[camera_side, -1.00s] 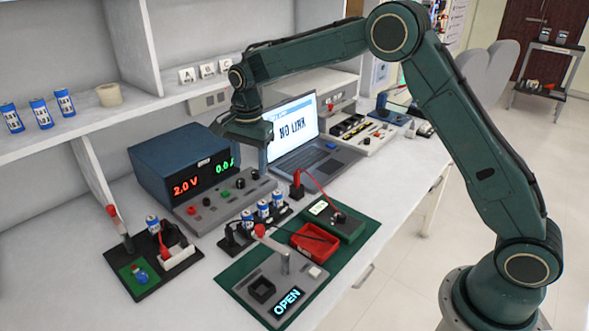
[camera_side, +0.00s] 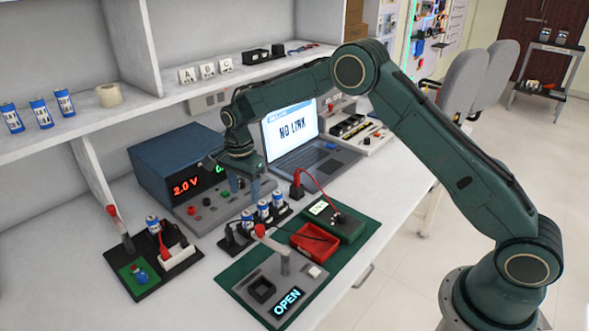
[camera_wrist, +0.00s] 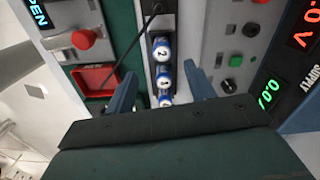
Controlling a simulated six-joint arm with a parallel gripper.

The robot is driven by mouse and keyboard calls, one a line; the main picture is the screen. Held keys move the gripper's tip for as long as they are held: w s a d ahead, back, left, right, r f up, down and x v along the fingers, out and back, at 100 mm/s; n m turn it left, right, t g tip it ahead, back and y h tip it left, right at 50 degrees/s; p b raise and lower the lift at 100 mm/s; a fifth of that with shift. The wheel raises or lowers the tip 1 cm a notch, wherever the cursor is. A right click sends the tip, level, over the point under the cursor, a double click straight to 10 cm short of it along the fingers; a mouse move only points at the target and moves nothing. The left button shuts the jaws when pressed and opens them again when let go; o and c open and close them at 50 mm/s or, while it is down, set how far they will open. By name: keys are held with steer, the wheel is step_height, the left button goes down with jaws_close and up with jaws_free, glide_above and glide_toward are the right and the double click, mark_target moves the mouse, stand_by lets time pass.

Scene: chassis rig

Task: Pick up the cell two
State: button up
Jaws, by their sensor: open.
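Three blue-and-white cells stand in a row in a black rack (camera_side: 230,243). The front one (camera_side: 247,218) shows in the wrist view (camera_wrist: 161,49) with a top mark that looks like a 2. The middle cell (camera_side: 263,210) and the back cell (camera_side: 278,201) have marks I cannot read surely; they show in the wrist view as the middle (camera_wrist: 164,75) and lower one (camera_wrist: 166,100). My gripper (camera_side: 247,192) is open and empty, pointing down above and behind the row. In the wrist view its fingers (camera_wrist: 162,88) lie either side of the row's line.
A power supply (camera_side: 165,165) stands behind the rack. A red tray (camera_side: 314,240), a tester showing OPEN (camera_side: 287,302) with a red-knobbed lever and a meter (camera_side: 335,222) are in front. A black cable crosses near the rack. Another cell (camera_side: 153,224) stands in a left fixture.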

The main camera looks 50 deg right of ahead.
mark_target(246, 213)
steer(key=shift+f, duration=2.15)
steer(key=shift+f, duration=0.1)
steer(key=shift+w+f, duration=0.15)
steer(key=shift+f, duration=2.3)
steer(key=c, duration=1.1)
